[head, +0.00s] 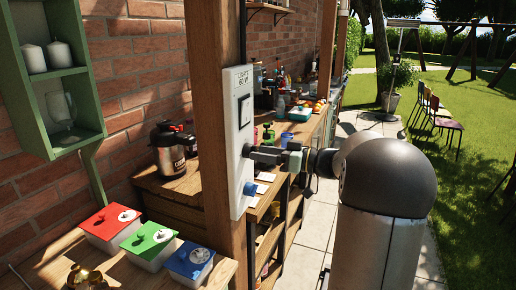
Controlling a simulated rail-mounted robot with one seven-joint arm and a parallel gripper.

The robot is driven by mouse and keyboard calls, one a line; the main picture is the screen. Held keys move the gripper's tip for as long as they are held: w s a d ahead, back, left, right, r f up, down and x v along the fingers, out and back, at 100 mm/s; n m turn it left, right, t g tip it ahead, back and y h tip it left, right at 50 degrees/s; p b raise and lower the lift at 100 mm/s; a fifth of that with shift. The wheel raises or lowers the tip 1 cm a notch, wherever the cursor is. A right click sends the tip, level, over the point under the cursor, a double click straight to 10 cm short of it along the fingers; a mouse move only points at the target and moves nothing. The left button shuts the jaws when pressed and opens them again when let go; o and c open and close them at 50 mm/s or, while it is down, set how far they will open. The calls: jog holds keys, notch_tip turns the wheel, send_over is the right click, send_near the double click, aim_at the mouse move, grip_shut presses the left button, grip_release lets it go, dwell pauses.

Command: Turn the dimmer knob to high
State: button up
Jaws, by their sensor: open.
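A pale switch panel (237,90) labelled "LIGHTS 60 W" is fixed upright on the wooden post. It has a dark-framed rocker switch (244,111) in its upper half. A small blue round part (250,188) shows low on the panel, below my gripper. My gripper (250,152) is level with the panel's middle, its fingers pointing left at the panel face. It is open. The fingers cover that part of the panel, so I cannot tell whether a knob sits between them or whether they touch it. No dimmer setting is readable.
Red (110,222), green (149,240) and blue (190,259) lidded boxes stand on the front-left table. A flask (168,150) and bottles stand on the wooden bench behind the post. A green shelf (50,70) hangs at left.

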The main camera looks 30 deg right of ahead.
jog(key=shift+x, duration=1.05)
jog(key=c, duration=1)
